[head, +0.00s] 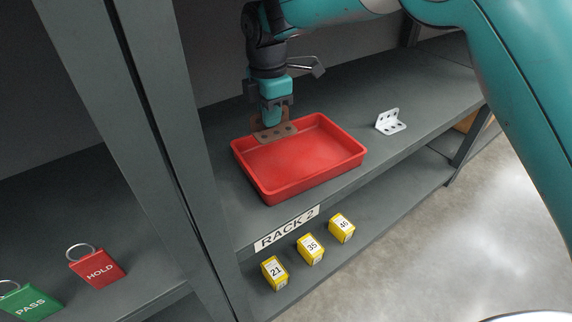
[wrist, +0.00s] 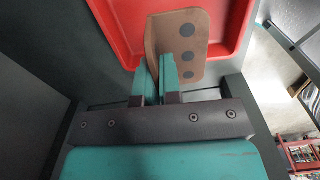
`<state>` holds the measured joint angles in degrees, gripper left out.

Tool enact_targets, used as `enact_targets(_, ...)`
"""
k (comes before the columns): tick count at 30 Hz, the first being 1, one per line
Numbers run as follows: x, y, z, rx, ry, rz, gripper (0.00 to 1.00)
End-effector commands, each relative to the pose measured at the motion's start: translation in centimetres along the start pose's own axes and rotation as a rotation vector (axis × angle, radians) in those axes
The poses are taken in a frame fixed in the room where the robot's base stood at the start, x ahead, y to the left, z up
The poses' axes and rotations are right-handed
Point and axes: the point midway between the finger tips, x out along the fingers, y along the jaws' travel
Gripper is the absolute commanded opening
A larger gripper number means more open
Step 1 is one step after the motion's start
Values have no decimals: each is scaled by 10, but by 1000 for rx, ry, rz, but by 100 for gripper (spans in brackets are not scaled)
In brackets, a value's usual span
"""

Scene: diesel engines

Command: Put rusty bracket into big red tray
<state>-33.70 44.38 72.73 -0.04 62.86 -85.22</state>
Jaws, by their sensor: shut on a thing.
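The rusty bracket (head: 277,132) is a brown angled plate with several dark holes. My gripper (head: 270,118) is shut on it and holds it at the back left part of the big red tray (head: 318,183). In the wrist view the bracket (wrist: 190,42) shows between and beyond the teal fingers (wrist: 157,85), over the tray (wrist: 118,22). The tray is otherwise empty. I cannot tell whether the bracket touches the tray floor.
A white angled bracket (head: 391,121) stands on the shelf right of the tray. Yellow boxes (head: 310,249) sit on the lower shelf, below the RACK 2 label (head: 287,229). A grey upright (head: 165,120) stands left. Red HOLD (head: 98,268) and green PASS (head: 28,302) tags lie left.

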Motion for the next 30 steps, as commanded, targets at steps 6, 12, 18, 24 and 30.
enact_targets(6,30,1,1,2,0,-4,0)
enact_targets(12,54,1,0,2,0,-1,0)
enact_targets(18,86,1,1,2,0,-4,0)
enact_targets(24,99,1,1,2,0,1,0)
enact_targets(30,99,1,1,2,0,0,0)
